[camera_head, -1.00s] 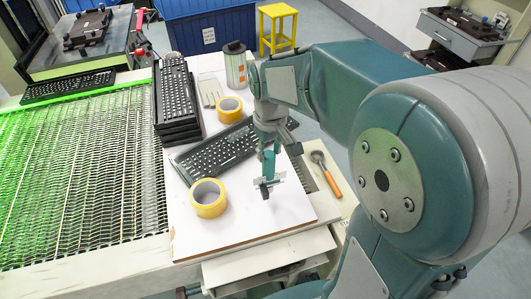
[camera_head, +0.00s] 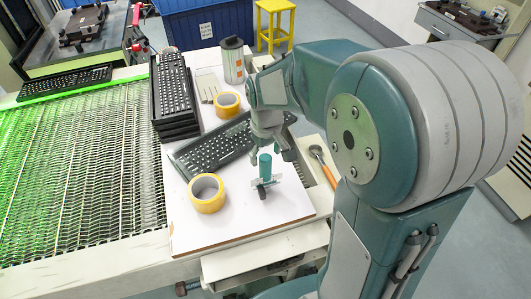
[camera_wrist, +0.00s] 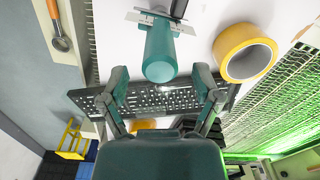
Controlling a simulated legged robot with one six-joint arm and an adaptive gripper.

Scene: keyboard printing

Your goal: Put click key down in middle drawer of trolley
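The click key seems to be the teal-handled tool (camera_head: 265,167) with a metal crosspiece and dark tip. In the wrist view the tool (camera_wrist: 160,52) lies ahead of and between the fingertips, with visible space on both sides. My gripper (camera_head: 274,143) is just behind the tool; its fingers (camera_wrist: 161,74) are spread apart and hold nothing. A grey trolley (camera_head: 458,25) with a drawer is at the upper right, partly cut off; I cannot tell which drawer is the middle one.
A black keyboard (camera_head: 212,148) lies on the white board (camera_head: 235,228) near two yellow tape rolls (camera_head: 206,193) (camera_head: 227,104). A keyboard stack (camera_head: 174,105), a metal can (camera_head: 232,62) and an orange-handled tool (camera_head: 325,165) are nearby. A green-lit mesh conveyor (camera_head: 80,165) fills the left.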

